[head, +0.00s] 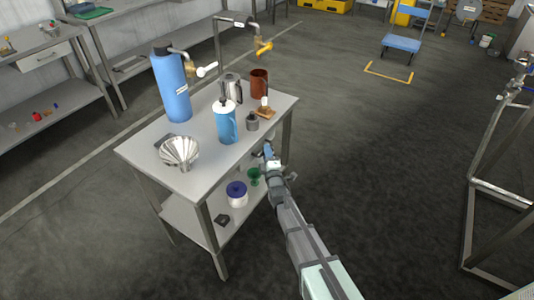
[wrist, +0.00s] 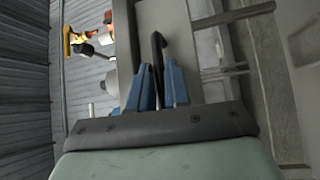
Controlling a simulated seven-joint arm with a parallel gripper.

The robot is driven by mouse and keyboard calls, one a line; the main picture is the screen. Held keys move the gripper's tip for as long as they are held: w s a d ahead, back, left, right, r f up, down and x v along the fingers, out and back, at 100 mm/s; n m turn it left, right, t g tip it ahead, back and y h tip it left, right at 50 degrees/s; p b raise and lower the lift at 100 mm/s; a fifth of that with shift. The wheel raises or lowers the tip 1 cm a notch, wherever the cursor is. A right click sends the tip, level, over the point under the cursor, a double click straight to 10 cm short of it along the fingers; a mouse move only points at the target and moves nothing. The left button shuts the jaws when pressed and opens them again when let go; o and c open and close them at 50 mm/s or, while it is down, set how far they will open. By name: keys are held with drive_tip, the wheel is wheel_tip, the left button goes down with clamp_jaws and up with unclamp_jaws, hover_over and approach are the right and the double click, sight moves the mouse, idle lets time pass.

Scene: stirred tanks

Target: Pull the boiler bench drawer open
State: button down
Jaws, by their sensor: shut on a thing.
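The boiler bench (head: 203,163) is a grey metal table with a tall blue boiler (head: 171,88) on top. My gripper (head: 268,152) is at the bench's right side, just below the tabletop edge. In the wrist view, the blue fingers of my gripper (wrist: 160,82) are shut on a dark curved handle (wrist: 158,48). The handle stands in front of a plain grey panel, the drawer front (wrist: 180,28). In the head view, my arm and the tabletop hide most of the drawer, and I cannot tell how far it is open.
The lower shelf holds a white jar (head: 237,194) and a green cup (head: 254,176). The floor right of the bench is clear up to a metal frame (head: 486,185).

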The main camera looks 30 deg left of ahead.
drive_tip(key=d, duration=2.1)
drive_tip(key=shift+d, duration=0.2)
drive_tip(key=c, duration=1.2)
unclamp_jaws()
drive_tip(key=shift+o, duration=0.2)
drive_tip(key=v, duration=1.3)
drive_tip(key=shift+s+d, duration=0.3)
drive_tip(key=shift+f, duration=0.1)
